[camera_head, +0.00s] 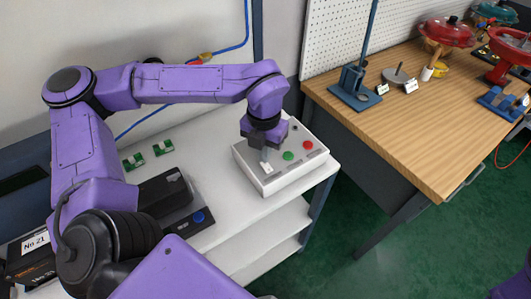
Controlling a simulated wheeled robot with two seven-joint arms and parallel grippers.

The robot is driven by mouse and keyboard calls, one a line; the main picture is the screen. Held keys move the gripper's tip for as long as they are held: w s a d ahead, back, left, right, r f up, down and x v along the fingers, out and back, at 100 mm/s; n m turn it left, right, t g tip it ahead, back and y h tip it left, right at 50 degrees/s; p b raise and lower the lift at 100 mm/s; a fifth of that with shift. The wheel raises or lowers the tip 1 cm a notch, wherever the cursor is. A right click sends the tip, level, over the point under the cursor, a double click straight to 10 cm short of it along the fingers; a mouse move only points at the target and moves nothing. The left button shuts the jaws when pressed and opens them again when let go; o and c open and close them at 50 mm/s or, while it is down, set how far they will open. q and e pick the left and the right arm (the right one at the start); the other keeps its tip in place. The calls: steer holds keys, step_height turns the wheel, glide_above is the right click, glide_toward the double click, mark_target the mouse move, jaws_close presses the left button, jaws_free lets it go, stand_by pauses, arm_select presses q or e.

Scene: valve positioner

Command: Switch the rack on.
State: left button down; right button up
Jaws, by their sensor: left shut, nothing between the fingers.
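A light grey control box (282,180) stands on the white bench at its right end. Its top carries a green button (288,156), a red button (308,145) and a small white part (267,168) near the left front corner. My left gripper (266,157) points down over the left part of the box, shut and empty. Its tips are close to the white part; I cannot tell whether they touch it. The gripper hides part of the box top. My right gripper is not in view.
On the white bench (215,150) lie small green parts (162,147), a black device (165,192) and a unit with a blue button (198,217). A wooden table (410,130) at right holds a blue stand (355,90) and red valves (447,32). Green floor lies between.

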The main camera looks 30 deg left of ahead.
arm_select(q)
steer(key=shift+f+b, duration=0.55)
steer(key=shift+f, duration=0.35)
stand_by(0.5)
step_height(320, 180, up, 7)
steer(key=p, duration=0.7)
steer(key=shift+r, duration=0.15)
